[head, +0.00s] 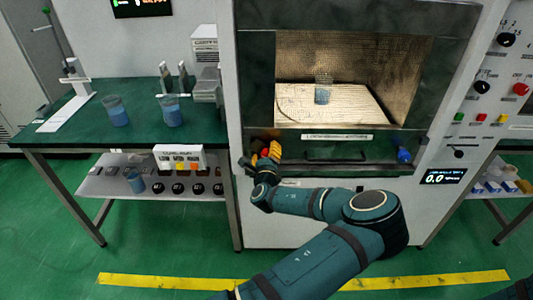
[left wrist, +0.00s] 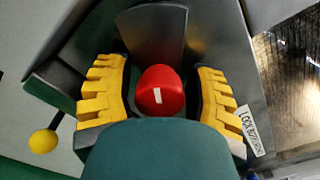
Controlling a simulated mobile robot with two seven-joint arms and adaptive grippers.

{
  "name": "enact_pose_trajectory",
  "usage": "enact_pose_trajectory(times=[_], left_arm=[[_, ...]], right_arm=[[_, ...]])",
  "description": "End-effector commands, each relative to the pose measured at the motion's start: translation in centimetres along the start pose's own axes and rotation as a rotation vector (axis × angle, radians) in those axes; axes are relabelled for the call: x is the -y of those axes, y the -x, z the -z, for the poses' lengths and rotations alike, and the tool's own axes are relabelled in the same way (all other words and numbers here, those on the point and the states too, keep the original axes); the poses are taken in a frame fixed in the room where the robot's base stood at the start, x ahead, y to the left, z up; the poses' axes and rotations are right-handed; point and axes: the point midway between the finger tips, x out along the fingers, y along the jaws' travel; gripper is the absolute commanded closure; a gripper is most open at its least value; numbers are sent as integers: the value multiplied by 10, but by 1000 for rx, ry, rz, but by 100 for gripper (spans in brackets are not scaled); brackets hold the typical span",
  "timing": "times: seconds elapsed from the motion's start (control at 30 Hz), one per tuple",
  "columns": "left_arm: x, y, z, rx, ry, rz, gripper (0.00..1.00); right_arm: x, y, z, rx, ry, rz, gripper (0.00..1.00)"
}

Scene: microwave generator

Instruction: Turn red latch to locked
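The red latch (left wrist: 161,90) shows in the left wrist view as a round red knob with a short white mark, in front of a dark grey plate. My left gripper (left wrist: 162,98) is open, with one yellow ridged finger on each side of the knob. A gap shows between the knob and each finger. In the head view my left gripper (head: 267,152) is at the left end of the ledge below the chamber window, and I cannot make out the latch clearly there. My right gripper is out of view.
A yellow ball knob (left wrist: 43,141) is at the left of the wrist view. A blue knob (head: 403,155) sits at the ledge's right end. A green table (head: 75,125) with beakers stands left of the chamber. The control panel (head: 490,65) is at right.

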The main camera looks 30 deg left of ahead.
Motion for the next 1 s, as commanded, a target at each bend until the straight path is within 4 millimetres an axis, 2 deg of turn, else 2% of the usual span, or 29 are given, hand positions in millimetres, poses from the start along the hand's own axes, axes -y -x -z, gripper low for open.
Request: enact_pose_trajectory(times=[0.13,0.23,0.5,0.7,0.83,1.0], left_arm=[[0,5,1,-2,0,-1,45],[0,18,2,-2,0,-2,45],[0,72,1,-3,-1,-1,45],[0,104,0,-1,-1,-1,45],[0,116,0,0,-1,0,45],[0,120,0,0,0,0,45]], right_arm=[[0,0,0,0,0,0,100],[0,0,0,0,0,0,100],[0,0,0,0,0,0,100],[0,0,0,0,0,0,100],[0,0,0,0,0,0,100],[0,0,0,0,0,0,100]])
